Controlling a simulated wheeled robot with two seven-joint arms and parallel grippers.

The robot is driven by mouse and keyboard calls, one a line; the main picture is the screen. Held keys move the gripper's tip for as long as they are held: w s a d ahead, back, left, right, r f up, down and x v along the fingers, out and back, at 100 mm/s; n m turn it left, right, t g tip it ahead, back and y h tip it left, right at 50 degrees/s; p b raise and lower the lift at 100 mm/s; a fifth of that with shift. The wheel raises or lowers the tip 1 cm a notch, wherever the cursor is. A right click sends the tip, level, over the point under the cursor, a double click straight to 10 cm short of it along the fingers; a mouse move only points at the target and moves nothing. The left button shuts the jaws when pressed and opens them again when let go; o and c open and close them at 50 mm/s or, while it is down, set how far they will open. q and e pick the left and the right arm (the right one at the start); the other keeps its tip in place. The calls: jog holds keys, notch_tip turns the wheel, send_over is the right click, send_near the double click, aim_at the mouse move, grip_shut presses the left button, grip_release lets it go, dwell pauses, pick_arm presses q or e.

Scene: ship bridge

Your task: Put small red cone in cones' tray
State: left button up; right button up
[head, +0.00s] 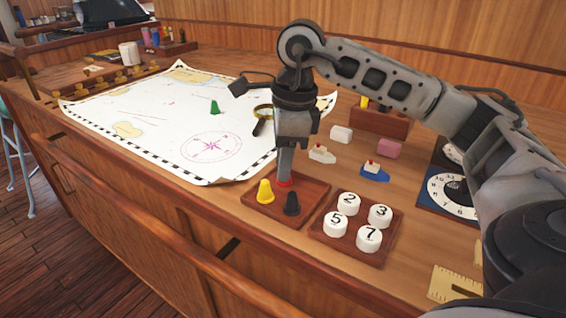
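The small red cone (284,184) shows as a bit of red at the tips of my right gripper (284,176), over the back part of the cones' tray (318,186). The gripper points straight down and appears shut on the cone, hiding most of it. I cannot tell whether the cone touches the tray. The brown tray also holds a yellow cone (265,192) at the left and a black cone (291,204) at the front right. A green cone (214,107) stands on the chart. My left gripper is not in view.
A chart (150,110) with a magnifying glass (262,118) covers the left of the counter. A tray (357,247) of white numbered pieces sits right of the cones' tray. Behind are small toy boats (375,173), white and pink blocks (388,149) and a brown box (380,122).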

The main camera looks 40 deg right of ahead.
aim_at(291, 180)
notch_tip(291, 180, up, 11)
jog(key=d+p, duration=0.1)
jog(key=p, duration=0.1)
jog(key=shift+s, duration=0.45)
jog(key=shift+f, duration=0.15)
